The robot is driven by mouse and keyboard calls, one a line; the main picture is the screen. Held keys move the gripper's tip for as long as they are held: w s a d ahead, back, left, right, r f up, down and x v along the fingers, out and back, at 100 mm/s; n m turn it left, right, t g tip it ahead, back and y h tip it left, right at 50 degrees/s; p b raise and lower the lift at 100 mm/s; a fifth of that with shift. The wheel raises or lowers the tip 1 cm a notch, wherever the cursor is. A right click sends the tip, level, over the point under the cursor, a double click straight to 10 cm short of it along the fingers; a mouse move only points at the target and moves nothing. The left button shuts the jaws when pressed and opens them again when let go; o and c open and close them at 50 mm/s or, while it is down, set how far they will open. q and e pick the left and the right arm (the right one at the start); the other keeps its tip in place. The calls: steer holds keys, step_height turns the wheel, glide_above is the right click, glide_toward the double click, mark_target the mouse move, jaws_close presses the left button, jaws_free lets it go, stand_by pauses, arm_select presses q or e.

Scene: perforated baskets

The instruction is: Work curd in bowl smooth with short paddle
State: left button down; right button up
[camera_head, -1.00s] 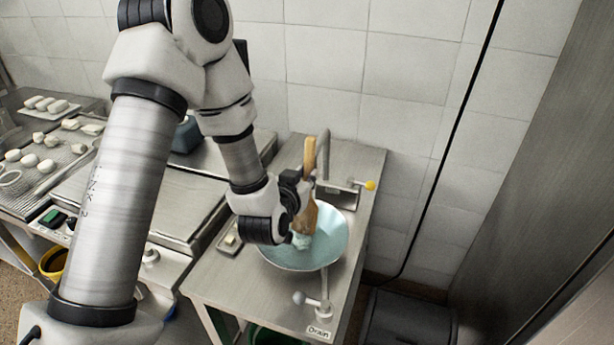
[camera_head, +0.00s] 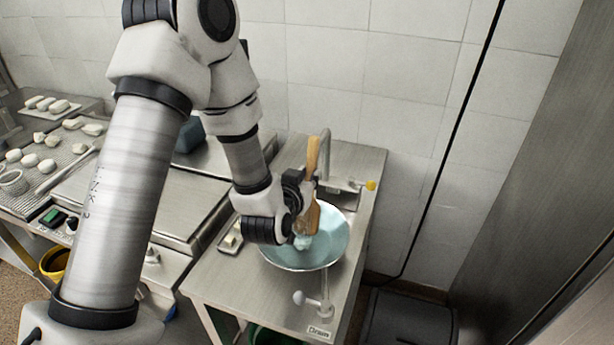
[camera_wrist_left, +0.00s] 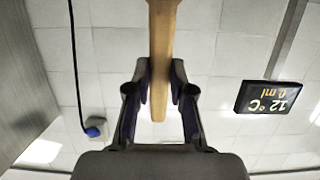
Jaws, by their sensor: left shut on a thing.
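The light blue bowl (camera_head: 333,236) stands on the steel counter at the right. My left gripper (camera_head: 306,208) is over the bowl and shut on the wooden paddle (camera_head: 313,155). The paddle is held roughly upright, handle up, with its lower end down in the bowl. A pale lump, likely curd (camera_head: 302,242), shows at the paddle's lower end; how far the paddle reaches into it is hidden. In the left wrist view the paddle handle (camera_wrist_left: 161,60) runs between the two fingers (camera_wrist_left: 160,95). My right gripper is not in view.
A tap (camera_head: 324,155) with a yellow knob stands behind the bowl. A small tray (camera_head: 230,240) lies left of the bowl. Trays of white pieces (camera_head: 60,150) are at the far left. A display (camera_wrist_left: 270,97) shows in the wrist view.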

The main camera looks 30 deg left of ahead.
mark_target(309, 141)
arm_select(q)
steer(key=shift+s+a+f, duration=0.1)
steer(key=shift+s+a, duration=0.1)
steer(key=shift+a, duration=0.7)
steer(key=shift+w+d, duration=0.25)
steer(key=shift+d, duration=0.85)
steer(key=shift+a, duration=0.1)
steer(key=shift+r, duration=0.4)
step_height(309, 141, up, 8)
steer(key=p, duration=0.6)
steer(key=shift+r+p, duration=0.25)
steer(key=shift+p, duration=0.1)
